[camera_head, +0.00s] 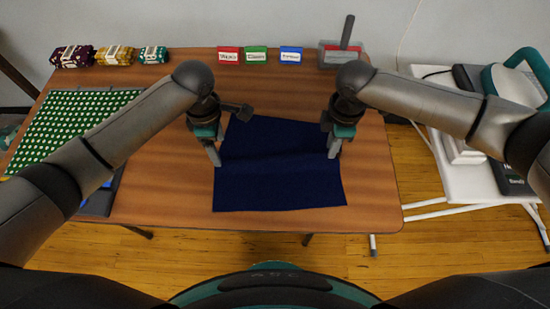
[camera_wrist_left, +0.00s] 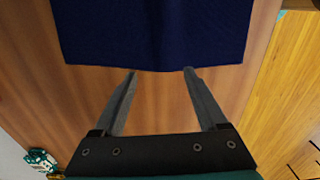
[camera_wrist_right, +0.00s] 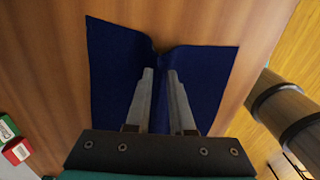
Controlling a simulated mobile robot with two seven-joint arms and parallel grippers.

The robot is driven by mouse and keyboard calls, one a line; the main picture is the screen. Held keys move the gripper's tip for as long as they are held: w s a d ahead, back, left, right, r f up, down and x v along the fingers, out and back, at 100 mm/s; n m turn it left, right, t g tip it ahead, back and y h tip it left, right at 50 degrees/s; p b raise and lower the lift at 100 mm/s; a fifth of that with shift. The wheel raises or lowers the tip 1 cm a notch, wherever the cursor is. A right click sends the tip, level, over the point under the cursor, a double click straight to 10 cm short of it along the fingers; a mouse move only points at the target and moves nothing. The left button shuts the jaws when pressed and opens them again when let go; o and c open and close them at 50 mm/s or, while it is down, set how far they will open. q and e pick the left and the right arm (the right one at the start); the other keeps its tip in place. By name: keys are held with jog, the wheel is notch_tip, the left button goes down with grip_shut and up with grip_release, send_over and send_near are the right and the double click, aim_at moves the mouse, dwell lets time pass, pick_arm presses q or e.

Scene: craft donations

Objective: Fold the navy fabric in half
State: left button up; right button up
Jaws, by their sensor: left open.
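The navy fabric (camera_head: 275,185) lies spread on the wooden table, with a raised crease running across it from left to right. My left gripper (camera_head: 215,158) is at the fabric's left edge. In the left wrist view its fingers (camera_wrist_left: 160,71) are apart and empty, with the tips right by the edge of the fabric (camera_wrist_left: 150,35). My right gripper (camera_head: 334,152) is at the fabric's right edge. In the right wrist view its fingers (camera_wrist_right: 161,72) are close together on a puckered ridge of the fabric (camera_wrist_right: 205,75).
The wooden table (camera_head: 375,200) is bare to the right and front. A green dotted cloth (camera_head: 65,125) lies at the left. Rolled fabric bundles (camera_head: 113,55), red, green and blue labelled blocks (camera_head: 257,54) and a grey holder (camera_head: 340,55) line the back. A white side table (camera_head: 460,185) stands right.

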jog(key=shift+o, duration=1.1)
jog(key=shift+o, duration=0.3)
jog(key=o, duration=0.9)
jog(key=shift+o, duration=0.2)
pick_arm(q)
jog(key=shift+r, duration=0.15)
pick_arm(e)
jog(key=shift+r, duration=0.15)
pick_arm(q)
notch_tip(320, 180, up, 6)
jog(key=p, duration=0.6)
pick_arm(e)
notch_tip(320, 180, up, 5)
jog(key=shift+r, duration=0.15)
